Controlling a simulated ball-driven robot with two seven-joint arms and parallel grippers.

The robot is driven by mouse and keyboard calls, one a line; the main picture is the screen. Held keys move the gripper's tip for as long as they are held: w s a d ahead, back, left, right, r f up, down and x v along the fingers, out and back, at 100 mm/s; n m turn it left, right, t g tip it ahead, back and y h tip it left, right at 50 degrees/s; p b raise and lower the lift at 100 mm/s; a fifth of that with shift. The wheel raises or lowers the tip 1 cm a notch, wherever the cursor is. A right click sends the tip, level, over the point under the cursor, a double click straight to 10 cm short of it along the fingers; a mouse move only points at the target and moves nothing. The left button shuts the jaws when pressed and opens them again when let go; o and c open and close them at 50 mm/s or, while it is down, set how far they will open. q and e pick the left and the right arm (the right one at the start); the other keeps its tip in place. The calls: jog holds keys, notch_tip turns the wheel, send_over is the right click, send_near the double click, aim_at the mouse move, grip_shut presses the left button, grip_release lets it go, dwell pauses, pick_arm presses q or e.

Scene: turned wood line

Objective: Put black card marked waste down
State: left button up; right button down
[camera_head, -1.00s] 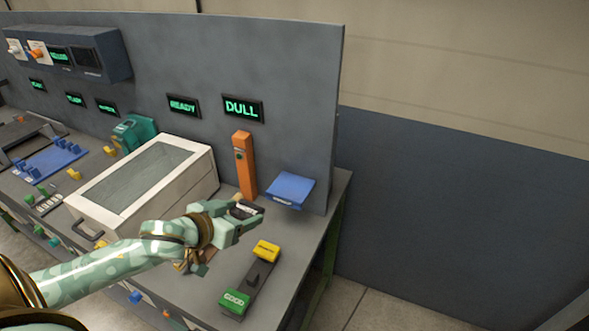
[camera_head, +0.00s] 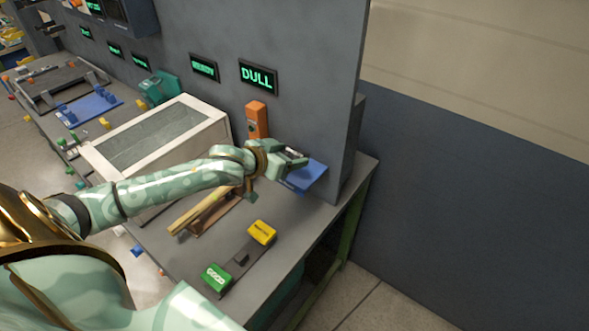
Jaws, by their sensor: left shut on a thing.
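My left gripper (camera_head: 292,162) is shut on the black card (camera_head: 293,153), of which only a small dark part shows between the fingers. Its lettering cannot be read. The gripper is in front of the orange post and over the near left part of the blue sloped stand (camera_head: 311,175), covering part of it. I cannot tell whether the card touches the stand. A dark rack (camera_head: 237,265) on the bench carries a green block marked GOOD (camera_head: 217,277) and a yellow block (camera_head: 262,232), with a dark middle part between them. My right gripper is not in view.
An orange post (camera_head: 257,117) stands behind the gripper. A white-framed box with a window (camera_head: 160,135) is left of it. A wooden strip (camera_head: 203,211) lies below my forearm. A display reads DULL (camera_head: 258,76). The bench's right edge lies just beyond the stand.

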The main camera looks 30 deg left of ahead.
aim_at(293, 174)
pick_arm(q)
jog(key=w+f, duration=0.2)
jog(key=f, duration=0.1)
jog(key=shift+w+a+f+b, duration=0.15)
jog(key=shift+w+a+b, duration=0.05)
jog(key=shift+w+b, duration=0.15)
jog(key=shift+w+f+b, duration=0.15)
jog(key=shift+f+b, duration=0.15)
jog(key=shift+f, duration=1.55)
jog(key=shift+f, duration=0.15)
jog(key=o, duration=1)
jog(key=shift+r, duration=0.25)
jog(key=p+v, duration=0.2)
jog(key=v, duration=1)
